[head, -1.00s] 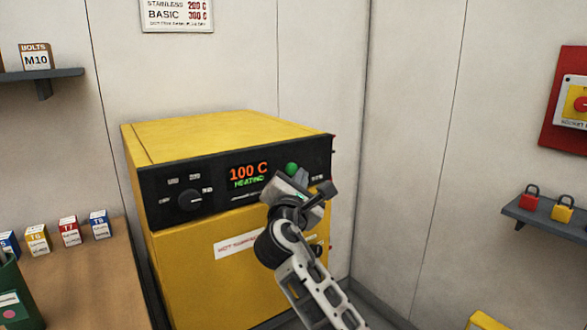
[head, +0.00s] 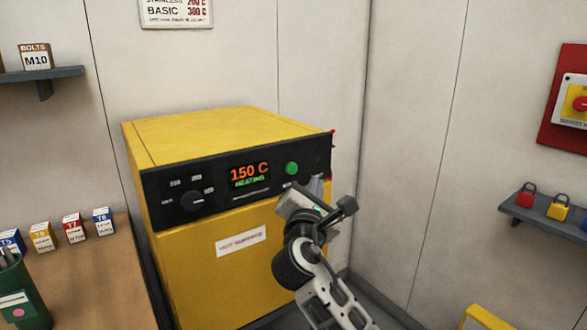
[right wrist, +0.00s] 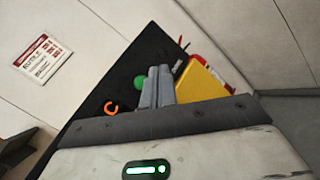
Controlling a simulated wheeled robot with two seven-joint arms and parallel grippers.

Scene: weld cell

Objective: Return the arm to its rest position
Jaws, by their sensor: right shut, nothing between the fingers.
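My right gripper (head: 316,188) is in front of the right side of the yellow oven (head: 190,262), just below and right of the green button (head: 292,168). It is shut and empty, and its fingers look apart from the panel. In the right wrist view the closed fingers (right wrist: 157,88) show against the black panel, with the green button (right wrist: 138,83) beside them. The oven display (head: 249,173) reads 150 C and HEATING. The dial (head: 192,201) is on the left of the panel. My left gripper is not in view.
A wooden bench (head: 95,275) with several small boxes and a green cup (head: 20,300) stands at left. A wall shelf (head: 545,218) with padlocks and a red emergency-stop plate (head: 552,130) are at right. A yellow object (head: 484,318) is at the lower right edge.

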